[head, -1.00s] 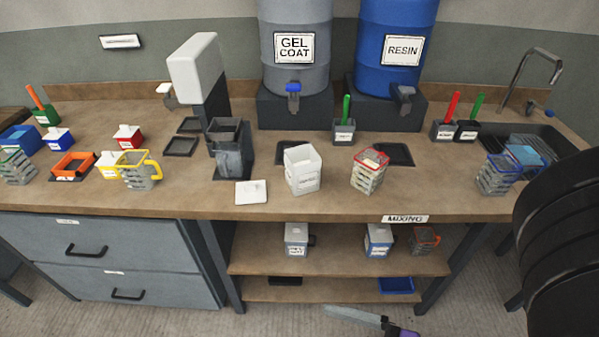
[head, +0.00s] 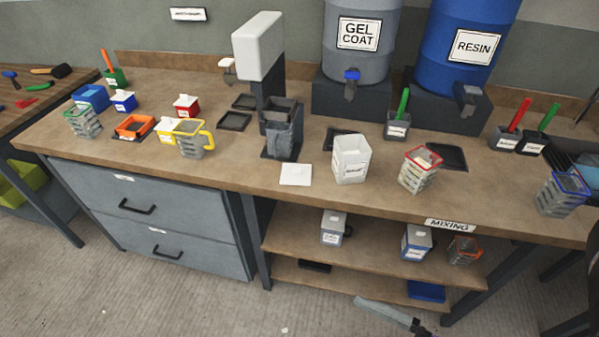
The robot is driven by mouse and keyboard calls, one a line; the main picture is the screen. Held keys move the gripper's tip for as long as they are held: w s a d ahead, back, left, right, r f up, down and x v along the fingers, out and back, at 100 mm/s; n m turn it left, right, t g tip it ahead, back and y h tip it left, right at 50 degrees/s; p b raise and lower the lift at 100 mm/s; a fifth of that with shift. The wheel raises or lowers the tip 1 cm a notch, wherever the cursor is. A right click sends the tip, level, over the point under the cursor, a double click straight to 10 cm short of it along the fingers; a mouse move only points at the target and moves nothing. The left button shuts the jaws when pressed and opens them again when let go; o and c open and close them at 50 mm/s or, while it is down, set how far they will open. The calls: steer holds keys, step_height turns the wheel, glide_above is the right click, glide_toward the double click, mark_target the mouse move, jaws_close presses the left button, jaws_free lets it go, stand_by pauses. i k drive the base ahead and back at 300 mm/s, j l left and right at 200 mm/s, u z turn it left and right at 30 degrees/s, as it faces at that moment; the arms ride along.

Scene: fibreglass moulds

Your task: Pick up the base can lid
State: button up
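A flat white square lid (head: 296,174) lies on the bench top near its front edge, left of an open white can (head: 351,159) with a label too small to read. It is the only loose white lid I can make out, and I cannot confirm that it belongs to the base can. The can's top looks open. Nothing touches the lid. I cannot make out my gripper in the head view.
A red-rimmed mug (head: 420,170) is right of the can. A yellow-handled mug (head: 193,139) stands to the left. Drawers (head: 150,220) and a shelf (head: 375,241) are below. The floor at front left is clear.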

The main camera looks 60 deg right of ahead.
mark_target(292, 174)
steer(key=i+j+z, duration=0.3)
steer(key=j+z, duration=0.15)
steer(key=j, duration=0.2)
steer(key=i+j+z, duration=0.2)
steer(key=j, duration=0.15)
steer(key=j+z, duration=0.25)
steer(key=j, duration=0.15)
steer(key=i+j+z, duration=0.2)
steer(key=j, duration=0.2)
steer(key=k+l, duration=0.05)
steer(key=k, duration=0.05)
